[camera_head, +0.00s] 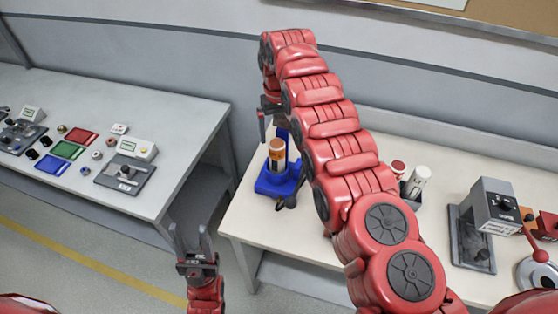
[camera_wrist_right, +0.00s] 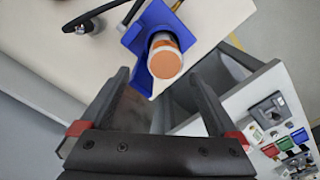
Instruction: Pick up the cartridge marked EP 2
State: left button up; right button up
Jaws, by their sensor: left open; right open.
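A cartridge (camera_head: 277,156) with an orange and white band stands upright in a blue holder (camera_head: 276,186) at the left end of the right table. In the right wrist view its round orange end (camera_wrist_right: 164,62) faces the camera, inside the blue holder (camera_wrist_right: 140,72). No marking on it is readable. My right gripper (camera_wrist_right: 157,80) is open and empty, its fingers pointing toward the cartridge and apart from it. In the head view my right gripper (camera_head: 268,122) is partly hidden, just above and left of the cartridge. My left gripper (camera_head: 190,236) is open and empty between the tables.
A white cylinder (camera_head: 417,181) and a red-topped one (camera_head: 398,168) stand beyond my right arm. A grey press-like device (camera_head: 490,209) is further right. A black cable-like item (camera_head: 288,201) lies beside the holder. The left table (camera_head: 165,110) holds devices and coloured trays.

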aim_at(276, 143)
notch_tip(276, 143, down, 3)
jog(key=shift+a+r, duration=0.1)
jog(key=shift+r, duration=0.1)
jog(key=f, duration=0.2)
jog(key=s+f+p, duration=0.1)
jog(key=f, duration=0.1)
jog(key=shift+a+f+p, duration=0.1)
jog(key=shift+a+p, duration=0.05)
jog(key=shift+p, duration=0.15)
jog(key=shift+w+f, duration=0.2)
jog(key=shift+f, duration=0.05)
jog(key=shift+s+r, duration=0.1)
jog(key=c, duration=0.9)
grip_shut()
